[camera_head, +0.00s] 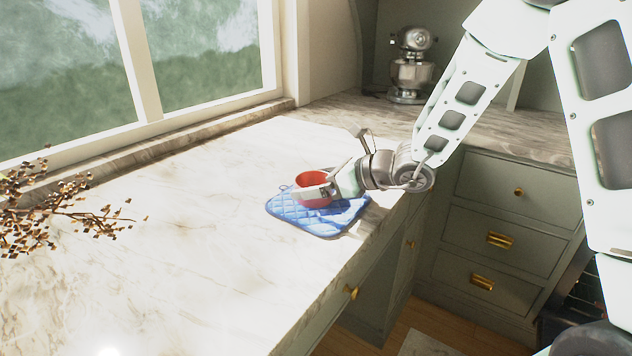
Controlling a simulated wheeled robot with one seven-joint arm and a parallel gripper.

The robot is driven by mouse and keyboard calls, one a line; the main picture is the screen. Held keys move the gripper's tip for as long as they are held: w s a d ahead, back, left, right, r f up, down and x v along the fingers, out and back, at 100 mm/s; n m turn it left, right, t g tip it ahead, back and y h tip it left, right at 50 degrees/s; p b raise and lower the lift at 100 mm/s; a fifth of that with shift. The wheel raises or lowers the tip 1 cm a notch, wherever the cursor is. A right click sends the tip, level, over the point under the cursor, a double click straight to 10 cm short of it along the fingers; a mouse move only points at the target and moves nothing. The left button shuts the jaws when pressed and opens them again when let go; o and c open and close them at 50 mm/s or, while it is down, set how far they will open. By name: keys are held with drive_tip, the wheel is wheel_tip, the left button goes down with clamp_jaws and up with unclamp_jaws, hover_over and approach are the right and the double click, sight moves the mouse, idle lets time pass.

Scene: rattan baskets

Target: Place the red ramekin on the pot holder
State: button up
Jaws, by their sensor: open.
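The red ramekin (311,181) is upright over the blue quilted pot holder (288,210) and appears to rest on it, though its base is partly hidden. The pot holder lies flat on the marble counter near its front edge. My gripper (319,182) reaches in from the right, low over the pot holder, and is open. One finger lies across the near side of the ramekin and hides part of its wall. The other finger is at its far right side. Whether either finger touches the ramekin cannot be told.
A branch with small brown leaves (55,208) lies at the left of the counter (190,260). The window (205,55) borders the far left side. The counter left of the pot holder is clear. Drawers (500,240) stand at right.

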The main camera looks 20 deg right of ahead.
drive_tip(key=v, duration=1.1)
drive_tip(key=shift+s+d+r, duration=0.2)
drive_tip(key=s+a+n+g, duration=0.1)
drive_tip(key=s+a+n, duration=0.1)
drive_tip(key=a, duration=0.1)
drive_tip(key=s+a+n+g, duration=0.2)
drive_tip(key=a, duration=0.1)
drive_tip(key=s+a+f+n+g+y, duration=0.1)
drive_tip(key=s+a+n+g, duration=0.1)
drive_tip(key=a+n, duration=0.1)
drive_tip(key=shift+s, duration=0.25)
drive_tip(key=s+a+n+g, duration=0.2)
drive_tip(key=s, duration=0.1)
drive_tip(key=s+a+n, duration=0.1)
drive_tip(key=n, duration=0.1)
drive_tip(key=shift+s+a+f+g+h, duration=0.25)
drive_tip(key=shift+s+f+g+h, duration=0.05)
drive_tip(key=shift+s+f+g, duration=0.1)
drive_tip(key=s+f+n+h, duration=0.1)
drive_tip(key=s+n+h, duration=0.3)
drive_tip(key=s+n, duration=0.3)
drive_tip(key=s+a+f+n+g+h, duration=0.1)
drive_tip(key=s+n+h, duration=0.4)
drive_tip(key=n, duration=1.2)
drive_tip(key=s+f, duration=0.1)
drive_tip(key=s, duration=0.2)
drive_tip(key=shift+s+a+g+h, duration=0.25)
drive_tip(key=shift+a+g+h, duration=0.05)
